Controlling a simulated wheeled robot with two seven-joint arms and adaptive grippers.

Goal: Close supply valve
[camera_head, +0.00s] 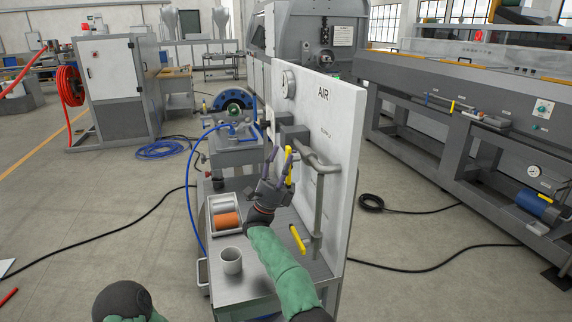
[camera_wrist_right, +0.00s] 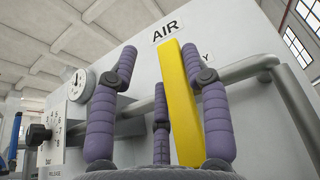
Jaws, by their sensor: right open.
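The supply valve's yellow lever (camera_head: 289,166) stands upright in front of the white AIR panel (camera_head: 330,100), beside a grey pipe (camera_head: 318,163). In the right wrist view the yellow lever (camera_wrist_right: 179,105) rises between the purple fingers, nearest the right-hand one. My right gripper (camera_head: 280,155) is open around the lever; in the wrist view its fingers (camera_wrist_right: 160,62) stand apart on either side. I cannot tell whether a finger touches the lever. The valve body is partly hidden behind the gripper.
A second yellow handle (camera_head: 297,239) is lower down near the vertical pipe. A grey cup (camera_head: 231,261) and a tray with an orange roll (camera_head: 227,220) are on the metal bench (camera_head: 235,288). A round gauge (camera_head: 288,84) is on the panel's upper left.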

